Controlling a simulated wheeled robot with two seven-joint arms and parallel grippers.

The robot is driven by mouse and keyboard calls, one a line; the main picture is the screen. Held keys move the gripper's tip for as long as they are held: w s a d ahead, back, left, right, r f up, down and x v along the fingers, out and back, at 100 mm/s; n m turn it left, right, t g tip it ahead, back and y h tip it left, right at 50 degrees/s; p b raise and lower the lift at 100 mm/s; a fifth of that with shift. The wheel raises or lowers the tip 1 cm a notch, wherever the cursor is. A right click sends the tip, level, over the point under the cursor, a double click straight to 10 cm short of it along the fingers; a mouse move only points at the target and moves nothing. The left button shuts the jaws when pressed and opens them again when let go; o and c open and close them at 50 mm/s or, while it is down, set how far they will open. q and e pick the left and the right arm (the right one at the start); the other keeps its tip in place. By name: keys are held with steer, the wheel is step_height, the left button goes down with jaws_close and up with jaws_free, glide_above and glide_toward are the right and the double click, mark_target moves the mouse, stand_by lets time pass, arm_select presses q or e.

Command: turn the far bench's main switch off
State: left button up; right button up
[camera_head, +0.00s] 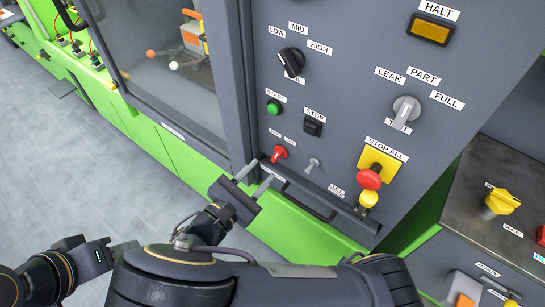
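A red rotary switch (279,154) sits low on the left of the grey bench panel (335,110), with small labels above it too small to read. Whether it is the main switch I cannot tell for sure from its labels. My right gripper (256,178) is just left of and below this switch. Its two fingers are apart with nothing between them, and they point up and right at the panel's lower edge. It looks apart from the switch. My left gripper (124,249) is at the lower left over the floor, far from the panel; its finger gap is not clear.
Close to the red switch are a green start button (274,107), a black stop button (313,125) and a small grey toggle (312,165). A red STOP ALL button (371,178) is further right. A bar handle (300,199) runs below. Another bench with a yellow knob (501,202) stands at right.

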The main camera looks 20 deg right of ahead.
mark_target(275, 158)
steer(key=x, duration=0.5)
steer(key=shift+p, duration=0.3)
jaws_close()
